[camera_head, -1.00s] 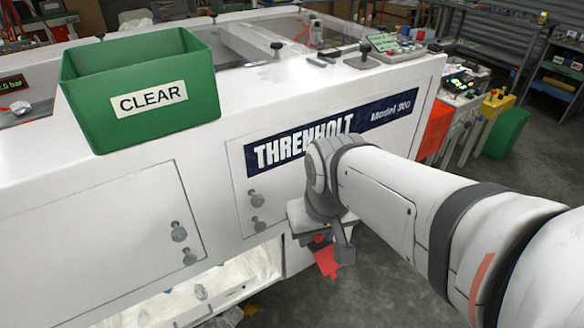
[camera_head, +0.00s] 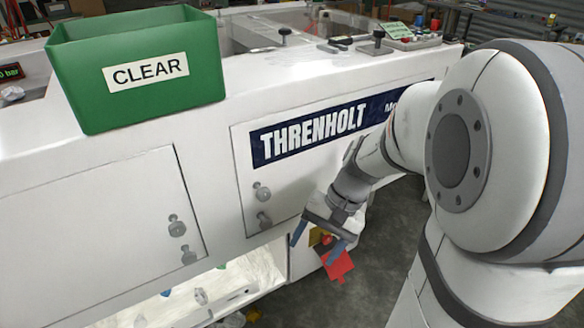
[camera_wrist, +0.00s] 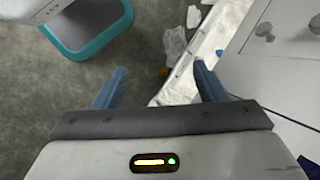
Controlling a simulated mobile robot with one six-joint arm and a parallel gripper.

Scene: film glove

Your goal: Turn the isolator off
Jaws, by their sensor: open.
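I cannot pick out the isolator with certainty. A red piece (camera_head: 339,265) with a yellow part (camera_head: 316,236) shows low by the right end of the white machine (camera_head: 205,135), partly hidden behind my gripper; I cannot tell if it is a switch. My gripper (camera_head: 318,243) points down in front of the machine, below the THRENHOLT label (camera_head: 310,135). Its two blue fingers are apart. In the wrist view the open gripper (camera_wrist: 158,84) has nothing between its fingers, with floor and a pale scrap-strewn trough beyond.
A green CLEAR bin (camera_head: 150,75) sits on the machine's left top. A control box (camera_head: 412,38) with buttons stands at the far right top. Panel latches (camera_head: 262,192) stick out from the front. An open lower bay (camera_head: 190,290) holds scraps.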

